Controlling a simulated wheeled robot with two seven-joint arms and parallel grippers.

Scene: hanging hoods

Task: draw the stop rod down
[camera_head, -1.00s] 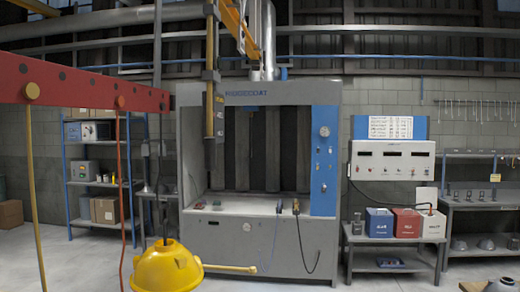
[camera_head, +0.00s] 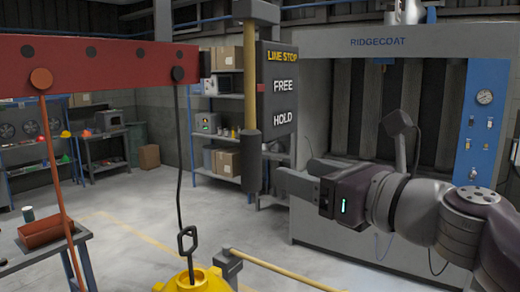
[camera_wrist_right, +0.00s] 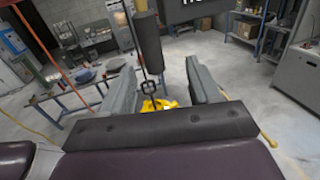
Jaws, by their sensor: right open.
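The stop rod (camera_head: 250,85) is a yellow vertical rod hanging from a grey block at the top of the head view. Its lower end has a dark cylindrical grip (camera_head: 251,162). In the wrist view the grip (camera_wrist_right: 148,42) shows between and ahead of the two fingers; no contact shows. My left gripper is out of view.
A red beam (camera_head: 95,62) crosses the upper left, with an orange cord and a dark hook line (camera_head: 180,150) hanging from it. A yellow hood (camera_head: 195,280) is below. The grey booth (camera_head: 320,100) stands behind my right arm. Open floor (camera_head: 130,220) lies at left.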

